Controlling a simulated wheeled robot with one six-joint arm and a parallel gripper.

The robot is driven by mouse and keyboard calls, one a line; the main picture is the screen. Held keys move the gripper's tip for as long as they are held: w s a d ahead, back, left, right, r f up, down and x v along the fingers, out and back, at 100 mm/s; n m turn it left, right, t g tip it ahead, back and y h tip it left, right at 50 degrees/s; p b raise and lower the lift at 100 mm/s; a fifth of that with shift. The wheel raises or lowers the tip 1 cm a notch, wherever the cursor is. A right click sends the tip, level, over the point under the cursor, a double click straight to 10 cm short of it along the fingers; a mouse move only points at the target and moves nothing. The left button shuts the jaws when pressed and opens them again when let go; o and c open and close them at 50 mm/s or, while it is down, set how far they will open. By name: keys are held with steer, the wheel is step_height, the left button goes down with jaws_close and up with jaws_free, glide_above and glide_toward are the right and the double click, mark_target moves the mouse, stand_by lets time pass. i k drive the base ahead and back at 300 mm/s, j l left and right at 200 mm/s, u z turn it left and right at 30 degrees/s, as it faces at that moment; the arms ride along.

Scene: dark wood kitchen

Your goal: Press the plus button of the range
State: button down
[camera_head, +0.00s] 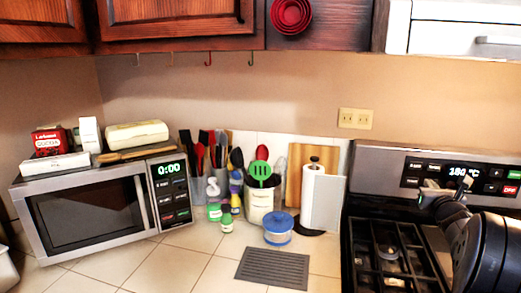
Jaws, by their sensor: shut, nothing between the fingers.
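The range (352,212) stands at the right, with a silver and black back panel and a black-grated cooktop. Its display (456,172) reads about 180 °C and is partly covered by my gripper. Small dark buttons (495,174) sit right of the display, beside a green button (514,174) and a red one (510,190). The button marks are too small for me to tell which is the plus. My gripper (466,181) is shut and empty, its tip in front of the display's lower part, left of those buttons. I cannot tell whether it touches the panel.
My arm covers the cooktop's right side. A white range hood (455,30) hangs above.

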mark_target(497, 173)
steer(key=k+l, duration=0.15)
steer(key=l, duration=0.2)
steer(key=k+l, duration=0.1)
steer(key=l, duration=0.2)
steer(key=k+l, duration=0.15)
steer(key=l, duration=0.2)
steer(key=k+l, duration=0.15)
steer(key=l, duration=0.2)
steer(key=k+l, duration=0.1)
steer(key=l, duration=0.2)
